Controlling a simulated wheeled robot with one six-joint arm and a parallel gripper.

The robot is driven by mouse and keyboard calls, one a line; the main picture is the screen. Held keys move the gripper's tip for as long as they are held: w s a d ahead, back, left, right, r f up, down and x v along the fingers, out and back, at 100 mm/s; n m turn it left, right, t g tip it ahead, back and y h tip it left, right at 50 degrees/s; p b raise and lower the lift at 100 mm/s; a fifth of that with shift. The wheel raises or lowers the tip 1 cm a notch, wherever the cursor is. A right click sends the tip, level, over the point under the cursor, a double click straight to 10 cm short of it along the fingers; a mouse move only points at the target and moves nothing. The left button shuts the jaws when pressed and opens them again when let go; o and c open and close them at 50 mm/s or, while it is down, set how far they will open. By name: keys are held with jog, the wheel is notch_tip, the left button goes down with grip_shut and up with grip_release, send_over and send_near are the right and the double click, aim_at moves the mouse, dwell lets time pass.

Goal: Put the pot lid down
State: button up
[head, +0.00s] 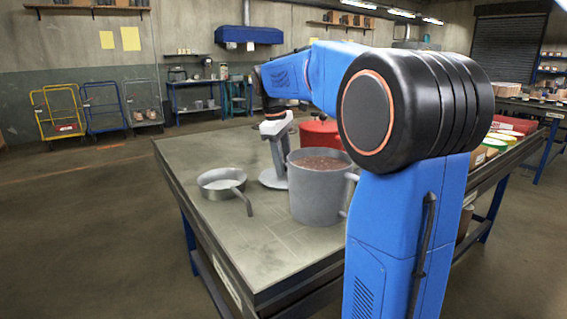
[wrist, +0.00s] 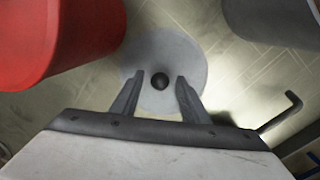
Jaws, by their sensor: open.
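The pot lid (wrist: 163,45) is a round light-grey disc with a dark round knob (wrist: 160,82). In the wrist view it lies below my gripper, and the tabletop shows around it. In the head view the lid (head: 270,182) is flat on the table, left of the large grey pot (head: 318,195), partly hidden by my gripper. My gripper (wrist: 160,75) points down over the lid. Its two fingers are apart, one on each side of the knob, with a visible gap to it on both sides. The large pot is uncovered and holds something brown.
A small saucepan (head: 221,184) stands left of the lid, its handle (wrist: 282,112) near my gripper. A red pot (head: 318,133) stands behind the large pot. The table's front left part (head: 250,245) is clear. Boxes crowd the right side.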

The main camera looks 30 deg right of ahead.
notch_tip(320, 180, up, 12)
jog(key=a, duration=0.2)
dwell(0.4)
jog(key=shift+a, duration=0.1)
dwell(0.4)
